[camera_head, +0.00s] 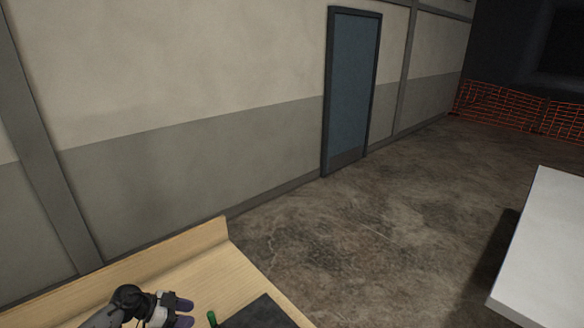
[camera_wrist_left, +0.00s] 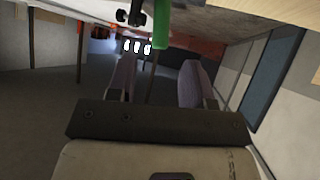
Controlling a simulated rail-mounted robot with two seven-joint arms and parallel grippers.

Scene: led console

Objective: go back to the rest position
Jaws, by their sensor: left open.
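My left gripper (camera_head: 184,312) is low in the head view, over the wooden table (camera_head: 185,275). Its two purple fingers are apart, with nothing seen between them. In the left wrist view the same gripper (camera_wrist_left: 158,80) shows its fingers spread. A green upright object (camera_head: 212,319) stands just right of the fingertips in the head view. A green object (camera_wrist_left: 161,25) also shows beyond the fingers in the left wrist view, apart from them. My right gripper is in neither view.
A dark flat panel (camera_head: 262,312) lies on the table beside the green object. A white tabletop (camera_head: 545,245) stands at the right. Bare floor (camera_head: 370,230) lies between them. A blue door (camera_head: 352,90) is in the wall; orange mesh fencing (camera_head: 510,105) is far right.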

